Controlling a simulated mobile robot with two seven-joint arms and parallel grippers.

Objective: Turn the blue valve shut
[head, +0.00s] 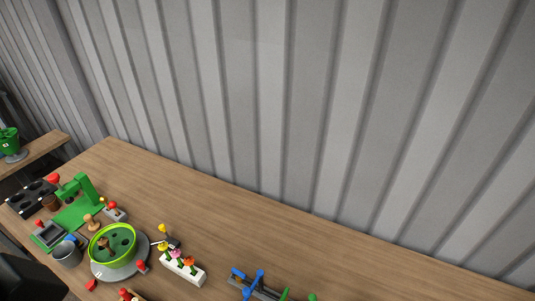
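A blue valve (259,277) stands near the bottom edge of the head view, on a dark grey fitting on the wooden table. Its upper part looks like a slanted blue bar, with another blue piece (238,273) to its left. The lower part of the fitting is cut off by the frame edge. I cannot tell how far the valve is turned. Neither of my grippers is in view.
Green parts (284,294) show right of the valve. The table's back right is bare, against a corrugated wall.

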